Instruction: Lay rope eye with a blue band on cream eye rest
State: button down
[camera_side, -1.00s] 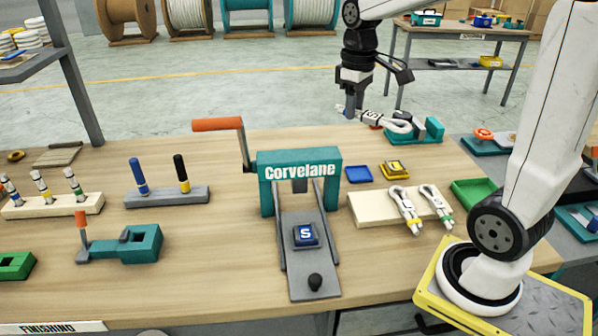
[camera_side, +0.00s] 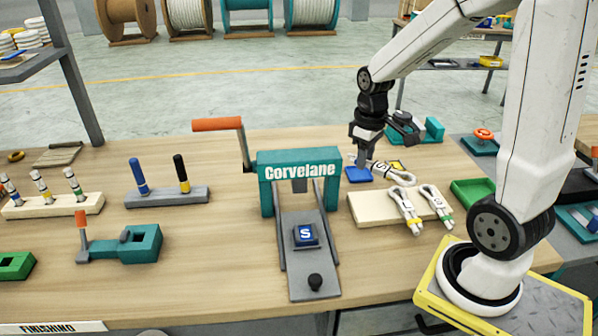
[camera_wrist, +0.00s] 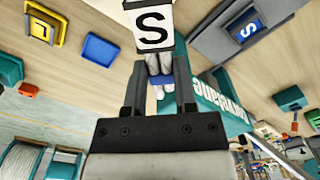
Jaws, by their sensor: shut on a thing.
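My gripper (camera_side: 363,160) is shut on the rope eye with a blue band (camera_side: 402,179), a white loop with an "S" tag. In the wrist view the blue band (camera_wrist: 162,80) shows between my gripper's fingers (camera_wrist: 158,88), with the black-and-white S tag beyond them. In the side view the loop points right, at the back edge of the cream eye rest (camera_side: 366,211); I cannot tell its height above it. Two rope eyes lie on the rest, one with a yellow band (camera_side: 408,211) and one with a green band (camera_side: 436,205). The rest's left part is bare.
A blue tray (camera_side: 357,174) and a partly hidden yellow one lie behind the rest. The teal Corvelane press (camera_side: 300,165) stands to the left, a green tray (camera_side: 474,193) to the right. A teal fixture (camera_side: 433,131) stands at the back.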

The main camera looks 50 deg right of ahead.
send_over(358, 208)
jog(key=shift+f, duration=2.85)
jog(key=shift+f, duration=0.1)
jog(key=shift+f, duration=3)
jog(key=shift+f, duration=0.4)
jog(key=shift+c, duration=1.6)
grip_release()
jog(key=shift+r, duration=0.15)
jog(key=shift+r, duration=1.35)
jog(key=shift+r, duration=0.1)
